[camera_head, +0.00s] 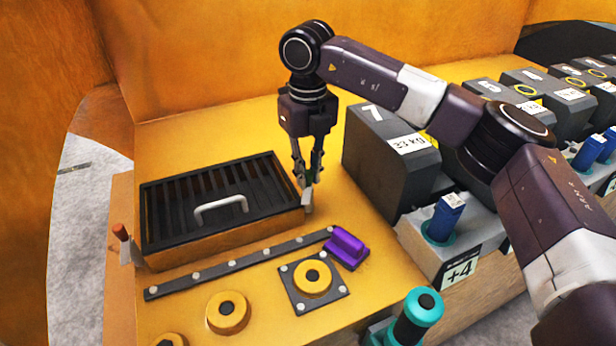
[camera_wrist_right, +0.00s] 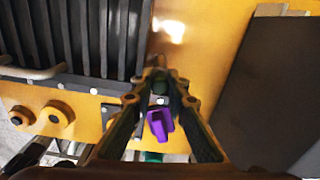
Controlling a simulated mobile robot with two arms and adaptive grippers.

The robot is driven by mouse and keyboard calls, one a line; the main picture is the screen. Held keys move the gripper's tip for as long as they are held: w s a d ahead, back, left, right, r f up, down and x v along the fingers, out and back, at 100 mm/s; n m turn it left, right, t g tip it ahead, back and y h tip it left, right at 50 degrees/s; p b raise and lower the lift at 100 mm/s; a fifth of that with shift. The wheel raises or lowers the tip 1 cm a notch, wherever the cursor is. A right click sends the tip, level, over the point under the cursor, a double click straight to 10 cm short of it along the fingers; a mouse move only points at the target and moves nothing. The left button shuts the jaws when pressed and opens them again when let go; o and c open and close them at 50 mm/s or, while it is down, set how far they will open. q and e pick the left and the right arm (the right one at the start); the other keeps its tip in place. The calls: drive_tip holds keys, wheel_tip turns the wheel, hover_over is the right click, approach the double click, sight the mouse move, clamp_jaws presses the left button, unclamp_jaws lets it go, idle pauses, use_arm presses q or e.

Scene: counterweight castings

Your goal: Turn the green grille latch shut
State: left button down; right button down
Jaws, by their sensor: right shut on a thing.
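The black slatted grille (camera_head: 165,215) lies closed on its raised frame, with a light grey handle (camera_head: 221,207) across it; its slats also fill the left of the wrist view (camera_wrist_right: 70,30). My right gripper (camera_head: 306,184) points down at the grille's right edge, its fingers shut on the grille latch. A small grey metal part of the latch (camera_head: 308,203) shows just below the fingertips. The fingers hide the rest of the latch, so I cannot make out its green colour or exact angle. In the wrist view the fingertips (camera_wrist_right: 160,85) meet around it. My left gripper is not in view.
A red-handled latch (camera_head: 121,233) stands at the grille's left edge. A purple block (camera_head: 346,246) and a bolted grey strip (camera_head: 240,262) lie in front. The dark weight marked 7 (camera_head: 385,165) stands close right of the gripper. A teal-capped knob (camera_head: 424,306) stands at the front.

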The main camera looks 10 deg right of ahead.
sight(308, 172)
drive_tip(key=m+b, duration=0.2)
drive_tip(key=m, duration=0.4)
drive_tip(key=shift+m, duration=0.3)
drive_tip(key=m+b, duration=0.1)
drive_tip(key=m, duration=0.4)
drive_tip(key=shift+r+b, duration=0.1)
drive_tip(key=shift+b, duration=0.3)
drive_tip(key=shift+m, duration=0.4)
drive_tip(key=shift+w, duration=0.1)
drive_tip(key=c, duration=1.8)
unclamp_jaws()
drive_tip(key=shift+c, duration=0.2)
wheel_tip(308, 172, up, 12)
